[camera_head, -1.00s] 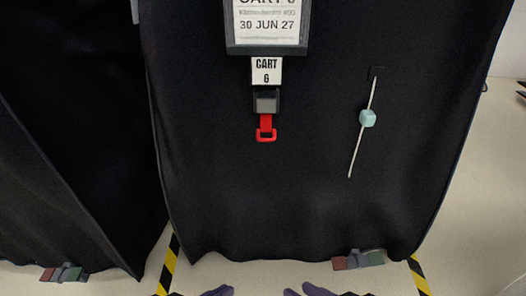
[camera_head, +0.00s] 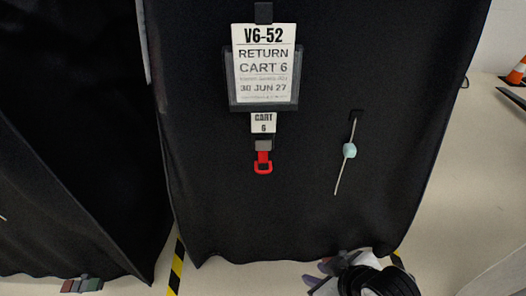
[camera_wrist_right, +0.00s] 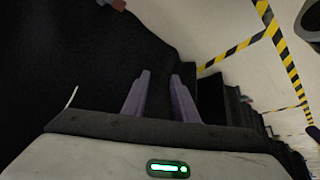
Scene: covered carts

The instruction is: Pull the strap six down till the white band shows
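The strap for cart six is a short red strap ending in a red loop (camera_head: 263,167), hanging from a grey buckle (camera_head: 264,145) under the white CART 6 tag (camera_head: 263,122). Only red shows below the buckle. My right gripper (camera_head: 318,275) is low in the head view, below and right of the loop and well apart from it, partly hidden by my own wrist. In the right wrist view its two purple fingers (camera_wrist_right: 160,88) stand apart with nothing between them. My left gripper is not in view.
A black cover (camera_head: 220,210) drapes the cart. A framed V6-52 card (camera_head: 264,62) hangs above the strap. A thin cord with a pale blue bead (camera_head: 349,151) hangs right of it. Yellow-black tape (camera_head: 176,265) marks the floor; an orange cone (camera_head: 518,70) stands far right.

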